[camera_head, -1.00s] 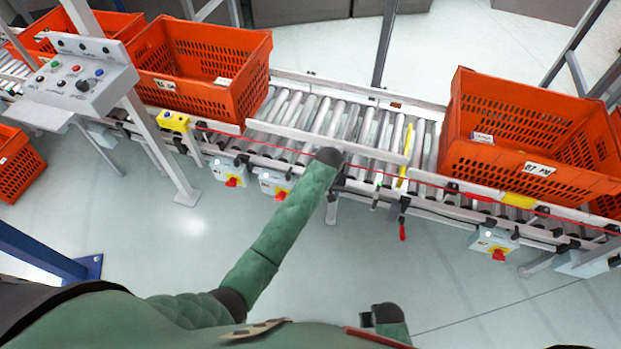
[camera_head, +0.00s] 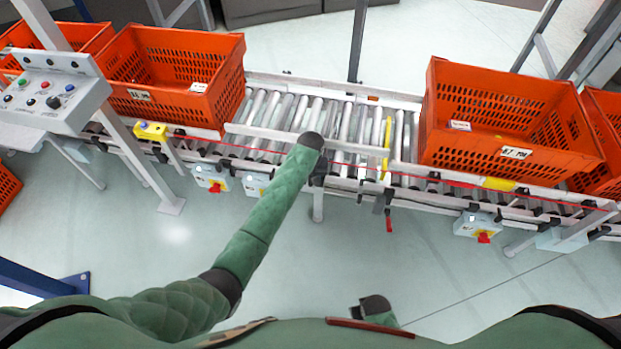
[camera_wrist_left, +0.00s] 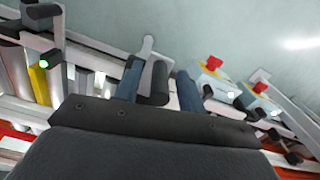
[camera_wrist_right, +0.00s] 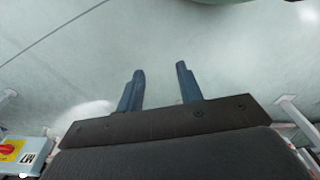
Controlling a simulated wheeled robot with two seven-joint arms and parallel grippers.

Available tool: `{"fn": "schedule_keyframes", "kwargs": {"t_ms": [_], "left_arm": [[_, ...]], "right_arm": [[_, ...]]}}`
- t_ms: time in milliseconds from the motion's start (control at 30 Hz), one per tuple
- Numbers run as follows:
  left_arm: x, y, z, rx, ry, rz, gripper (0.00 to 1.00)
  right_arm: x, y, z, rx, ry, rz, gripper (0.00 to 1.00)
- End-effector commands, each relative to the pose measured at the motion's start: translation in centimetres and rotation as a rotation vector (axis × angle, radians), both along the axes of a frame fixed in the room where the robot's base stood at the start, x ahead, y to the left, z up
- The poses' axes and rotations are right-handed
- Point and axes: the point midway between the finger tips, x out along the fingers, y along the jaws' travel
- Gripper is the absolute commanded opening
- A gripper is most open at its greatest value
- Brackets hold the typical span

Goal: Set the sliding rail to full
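The sliding rail (camera_head: 262,132) is a long pale bar along the near side of the roller conveyor in the head view. My left gripper (camera_head: 319,170) is at the near side of this bar, largely hidden by my wrist. In the left wrist view, the fingers of my left gripper (camera_wrist_left: 158,88) are apart, one on each side of a dark cylindrical knob (camera_wrist_left: 155,82). A narrow gap shows on one side of the knob; contact is unclear. My right gripper (camera_wrist_right: 160,90) is open and empty over the floor, away from the conveyor.
Orange totes stand on the conveyor at the left (camera_head: 172,85) and right (camera_head: 500,120). A yellow strip (camera_head: 387,135) lies across the rollers. A control box (camera_head: 50,95) on a post stands at the left. Switch boxes with red knobs hang below the conveyor (camera_head: 478,226). The near floor is open.

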Motion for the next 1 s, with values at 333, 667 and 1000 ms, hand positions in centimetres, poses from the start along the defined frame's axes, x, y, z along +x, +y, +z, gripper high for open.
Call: {"fn": "schedule_keyframes", "kwargs": {"t_ms": [333, 667, 1000], "left_arm": [[0.0, 0.0, -0.6, 0.0, 0.0, 0.0, 0.4], [0.0, 0.0, -0.6, 0.0, 0.0, 0.0, 0.0], [-1.1, 0.3, -0.3, 0.0, 0.001, 0.0, 0.0]], "right_arm": [[0.0, 0.0, -0.3, -0.001, -0.001, 0.001, 0.36], [0.1, 0.0, -0.2, -0.001, -0.003, 0.001, 0.36], [-0.6, -0.7, -2.8, -0.01, -0.012, 0.004, 0.36]]}}
